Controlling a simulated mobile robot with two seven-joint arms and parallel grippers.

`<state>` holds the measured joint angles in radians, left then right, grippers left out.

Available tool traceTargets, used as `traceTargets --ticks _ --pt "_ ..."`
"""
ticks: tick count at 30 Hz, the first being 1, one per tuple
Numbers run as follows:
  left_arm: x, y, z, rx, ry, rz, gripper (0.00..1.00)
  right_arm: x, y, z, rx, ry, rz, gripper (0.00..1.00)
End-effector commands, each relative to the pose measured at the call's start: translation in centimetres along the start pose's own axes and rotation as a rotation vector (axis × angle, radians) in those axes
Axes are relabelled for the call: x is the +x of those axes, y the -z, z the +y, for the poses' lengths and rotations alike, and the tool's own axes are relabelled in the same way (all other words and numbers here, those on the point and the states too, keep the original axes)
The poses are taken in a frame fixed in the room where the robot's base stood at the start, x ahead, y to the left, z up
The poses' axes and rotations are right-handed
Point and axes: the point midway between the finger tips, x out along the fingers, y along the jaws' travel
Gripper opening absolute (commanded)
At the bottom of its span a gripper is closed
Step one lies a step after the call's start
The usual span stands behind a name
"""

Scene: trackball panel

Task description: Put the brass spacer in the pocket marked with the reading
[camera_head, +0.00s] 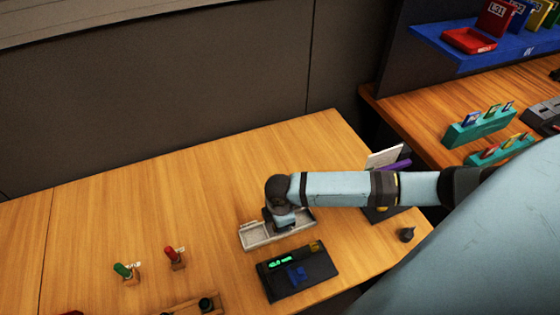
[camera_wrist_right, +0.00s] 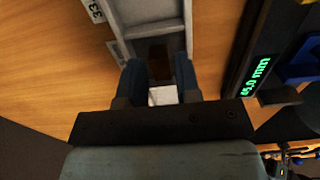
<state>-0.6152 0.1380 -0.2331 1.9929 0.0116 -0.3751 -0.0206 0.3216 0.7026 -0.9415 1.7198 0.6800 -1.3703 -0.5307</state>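The pale grey tray (camera_head: 258,236) with pockets lies on the wooden table. My right gripper (camera_head: 280,222) points down over its middle. In the right wrist view the tray wall (camera_wrist_right: 118,48) runs beside the fingers (camera_wrist_right: 160,85), which stand apart. A dark brown shape (camera_wrist_right: 160,62) shows between them; it may be the brass spacer, but shadow hides whether it is gripped. The black gauge (camera_head: 298,282) has a green display (camera_head: 280,262), reading about 45.0 mm in the wrist view (camera_wrist_right: 256,75). My left gripper is out of view.
A label ending in 33 (camera_wrist_right: 96,10) sits beside the tray. Green (camera_head: 123,270) and red (camera_head: 172,254) handled tools stand at the left. A small dark knob (camera_head: 406,234) is near the right edge. Another table (camera_head: 430,100) with teal racks (camera_head: 480,128) is beyond.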

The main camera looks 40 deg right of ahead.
Motion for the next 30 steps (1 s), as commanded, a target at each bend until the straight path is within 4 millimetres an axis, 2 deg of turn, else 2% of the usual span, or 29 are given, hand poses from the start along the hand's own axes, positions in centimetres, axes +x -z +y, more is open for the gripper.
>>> traceTargets --ticks 9,15,21,30 --pt "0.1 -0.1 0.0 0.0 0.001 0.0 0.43 -6.6 0.0 0.1 -0.001 -0.003 0.0 0.31" --pt "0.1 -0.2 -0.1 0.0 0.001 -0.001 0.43 -10.0 0.0 0.1 0.0 -0.002 0.001 0.31" --pt "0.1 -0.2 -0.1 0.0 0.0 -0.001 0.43 -11.3 0.0 0.0 0.0 0.0 -0.001 0.31" --pt "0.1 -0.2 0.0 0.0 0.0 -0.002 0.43 -11.4 0.0 0.0 0.0 0.0 -0.001 0.31"
